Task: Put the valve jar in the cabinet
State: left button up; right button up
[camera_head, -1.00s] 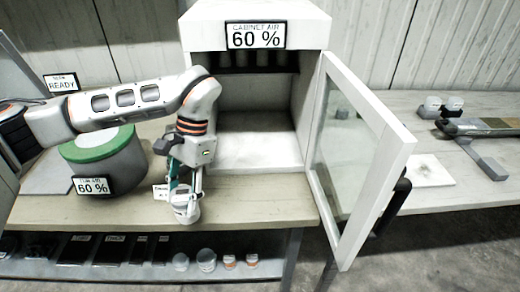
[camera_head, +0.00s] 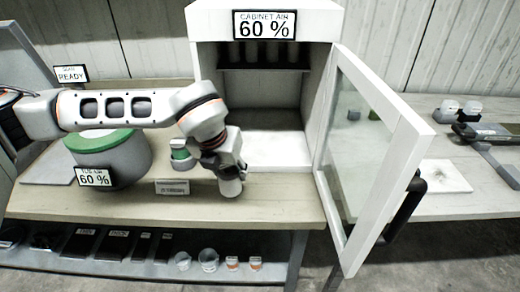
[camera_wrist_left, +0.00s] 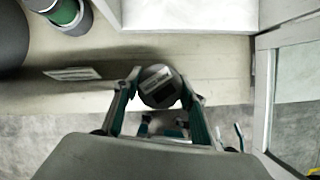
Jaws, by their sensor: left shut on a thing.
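My left gripper (camera_head: 228,172) is shut on a small jar (camera_head: 230,187) with a grey top, in front of the cabinet opening. In the left wrist view the jar (camera_wrist_left: 158,86) sits between the two fingers (camera_wrist_left: 158,97); its label is too small to read. The white cabinet (camera_head: 320,20) stands on the bench with its glass door (camera_head: 362,150) swung open to the right. Its lower compartment (camera_head: 265,150) looks empty where I can see it; my arm hides the left part. My right gripper is out of view.
A green-banded jar (camera_head: 181,155) stands on the bench left of my gripper, with a label card (camera_head: 172,187) in front. A grey drum with a green lid (camera_head: 108,160) is further left. The open door and its black handle (camera_head: 408,205) stick out at right. Several jars line the cabinet's upper shelf.

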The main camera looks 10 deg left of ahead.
pick_arm(q)
jog(key=shift+w+d+r+m+h, duration=0.1)
jog(key=shift+w+d+m+h, duration=0.15)
jog(key=shift+m, duration=0.55)
jog(key=w+d, duration=0.1)
jog(key=w, duration=0.4)
jog(key=w+d+p, duration=0.1)
jog(key=w, duration=0.5)
jog(key=w+d+p, duration=0.1)
jog(key=w, duration=0.5)
jog(key=shift+d, duration=0.3)
jog(key=shift+w+f, duration=0.2)
jog(key=shift+w, duration=0.1)
jog(key=shift+f, duration=0.55)
jog(key=shift+f, duration=0.15)
jog(key=o, duration=1.3)
